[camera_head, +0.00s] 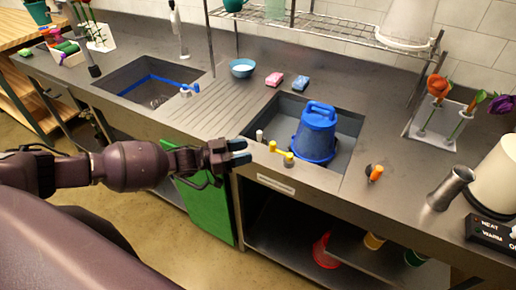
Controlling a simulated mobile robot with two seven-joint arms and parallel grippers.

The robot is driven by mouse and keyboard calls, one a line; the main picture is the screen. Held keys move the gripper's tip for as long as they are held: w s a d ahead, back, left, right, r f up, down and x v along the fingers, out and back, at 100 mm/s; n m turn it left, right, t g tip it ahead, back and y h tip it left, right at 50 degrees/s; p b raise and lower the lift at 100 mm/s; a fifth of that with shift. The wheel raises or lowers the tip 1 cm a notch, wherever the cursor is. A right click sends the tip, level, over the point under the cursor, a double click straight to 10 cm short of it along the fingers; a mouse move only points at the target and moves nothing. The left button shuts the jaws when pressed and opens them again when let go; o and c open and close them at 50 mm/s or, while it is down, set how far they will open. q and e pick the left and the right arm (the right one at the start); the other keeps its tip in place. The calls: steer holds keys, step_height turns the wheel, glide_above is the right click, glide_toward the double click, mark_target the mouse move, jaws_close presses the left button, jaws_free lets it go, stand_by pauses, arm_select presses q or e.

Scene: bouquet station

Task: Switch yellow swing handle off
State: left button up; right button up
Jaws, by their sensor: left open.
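The yellow swing handle (281,151) is on the front rim of the right sink (346,143), a short bar with a round knob at each end. It lies slanted, its right end nearer the front edge. A blue bucket (314,136) stands in this sink just behind the handle. My left gripper (246,152) is open and empty, just left of the handle at the counter's front edge, with its fingers pointing right towards it and apart from it. Running water cannot be made out. My right gripper is not in view.
A blue swing handle (180,86) sits at the left sink (151,81). A blue bowl (242,68) and pink and blue sponges (301,83) are behind the drainboard. An orange-handled tool (376,173) and a metal cup (450,188) stand right.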

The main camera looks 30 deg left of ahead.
arm_select(q)
steer(key=shift+v, duration=1.6)
